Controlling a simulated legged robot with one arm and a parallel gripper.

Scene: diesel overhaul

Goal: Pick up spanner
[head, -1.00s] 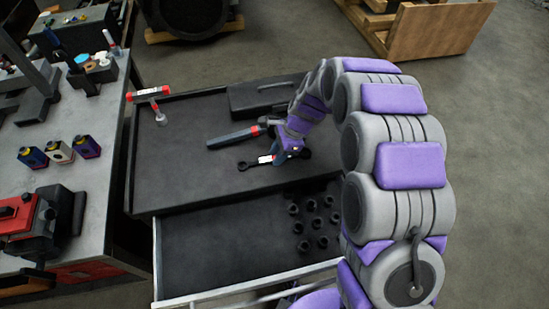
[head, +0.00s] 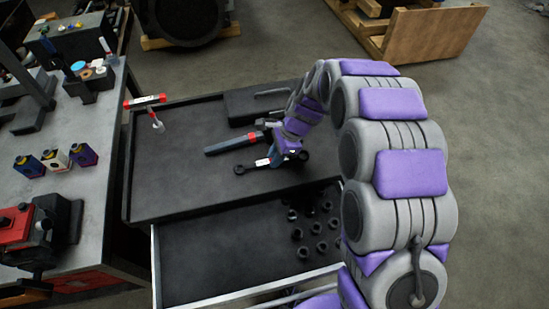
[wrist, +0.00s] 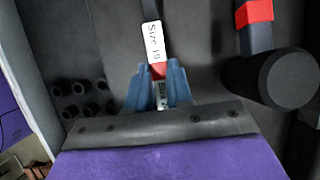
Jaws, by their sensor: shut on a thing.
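The spanner (head: 249,167) is dark with a white label and lies over the black top of the tool cart (head: 170,190). In the wrist view the spanner (wrist: 153,40) runs up from between the fingers, and its label reads "Size 19" or similar. My gripper (head: 275,158) is shut on the spanner at its label, by a red band. In the wrist view the blue fingers of my gripper (wrist: 159,85) sit on either side of it. I cannot tell whether the spanner touches the cart top.
A torch-like dark tool with a red band (head: 233,142) lies just behind the spanner. A red-headed hammer (head: 150,104) is at the cart's back left, and a black case (head: 258,101) at the back. An open drawer (head: 220,255) holds several sockets (head: 318,227). A workbench (head: 75,200) stands left.

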